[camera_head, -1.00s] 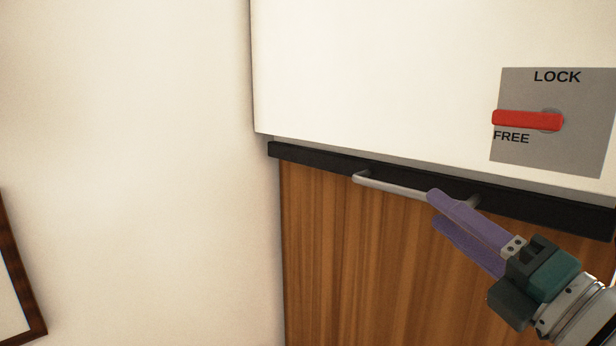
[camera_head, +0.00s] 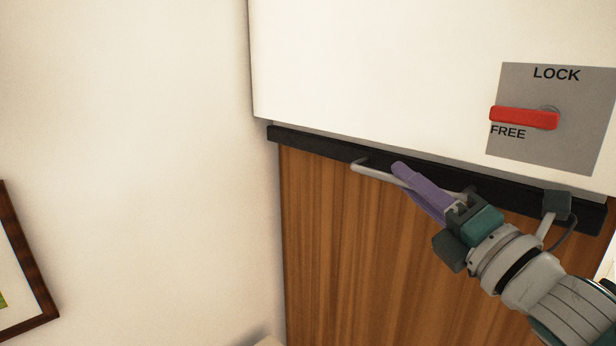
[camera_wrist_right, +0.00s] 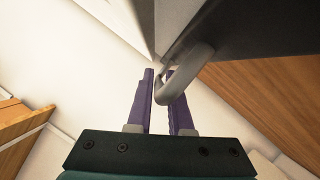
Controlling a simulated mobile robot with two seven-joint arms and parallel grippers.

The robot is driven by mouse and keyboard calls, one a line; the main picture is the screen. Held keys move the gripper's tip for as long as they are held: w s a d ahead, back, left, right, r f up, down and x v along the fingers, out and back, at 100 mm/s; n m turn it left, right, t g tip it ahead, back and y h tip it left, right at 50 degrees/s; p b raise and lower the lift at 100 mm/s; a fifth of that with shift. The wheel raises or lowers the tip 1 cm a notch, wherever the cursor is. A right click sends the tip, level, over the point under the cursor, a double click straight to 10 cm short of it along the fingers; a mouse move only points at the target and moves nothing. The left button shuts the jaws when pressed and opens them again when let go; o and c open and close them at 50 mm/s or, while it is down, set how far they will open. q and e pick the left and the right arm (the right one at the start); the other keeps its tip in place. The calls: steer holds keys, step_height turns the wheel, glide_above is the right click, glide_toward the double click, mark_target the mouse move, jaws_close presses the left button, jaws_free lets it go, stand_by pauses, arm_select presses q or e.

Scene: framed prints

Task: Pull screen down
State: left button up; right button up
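The screen's black bottom bar (camera_head: 320,145) runs along the lower edge of the white housing (camera_head: 400,70). A grey metal handle (camera_head: 372,171) sticks out from the bar; it also shows in the right wrist view (camera_wrist_right: 190,72). My right gripper (camera_head: 402,172) has purple fingers at the handle. In the right wrist view its fingers (camera_wrist_right: 163,95) stand apart, with the handle's bend at the gap between them. Firm contact is not clear. A grey plate (camera_head: 550,150) reads LOCK and FREE, and its red lever (camera_head: 524,117) lies level, just above FREE. My left gripper is not in view.
A wood panel (camera_head: 340,250) lies below the bar. A plain pale wall (camera_head: 130,120) fills the left, with part of a framed print (camera_head: 30,270) at the lower left edge. The space left of the handle is clear.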

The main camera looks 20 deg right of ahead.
jaws_close()
stand_by(1.0)
